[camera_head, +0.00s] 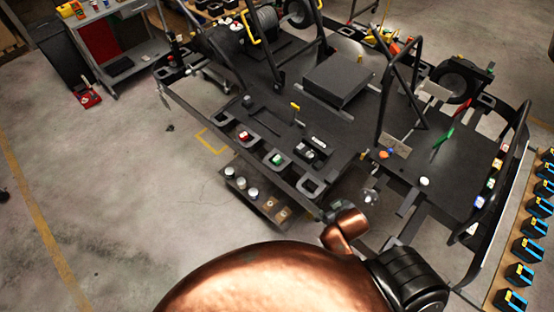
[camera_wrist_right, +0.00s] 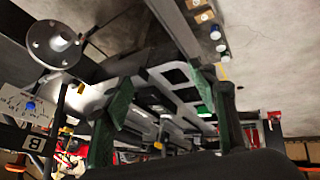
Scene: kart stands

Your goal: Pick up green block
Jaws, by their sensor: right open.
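A small green block (camera_head: 277,159) sits in a dark square holder (camera_head: 270,166) on the near edge of the kart stand. In the right wrist view, a green piece (camera_wrist_right: 203,110) that looks like the same block shows between the fingers, nearer the right-hand one. My right gripper (camera_wrist_right: 166,112) is open in that view, its two fingers well apart with nothing held between them. It appears to be short of the block; the exact gap cannot be told. My copper-coloured arm fills the bottom of the head view and hides part of the near floor. My left gripper is not in view.
A red block (camera_head: 243,136) sits in a neighbouring holder to the left. White-topped cylinders (camera_head: 253,192) stand on a low shelf below the near edge. Black bars (camera_head: 391,95) rise at the right. Several blue-and-black boxes (camera_head: 520,273) line the right edge. Open floor lies at the left.

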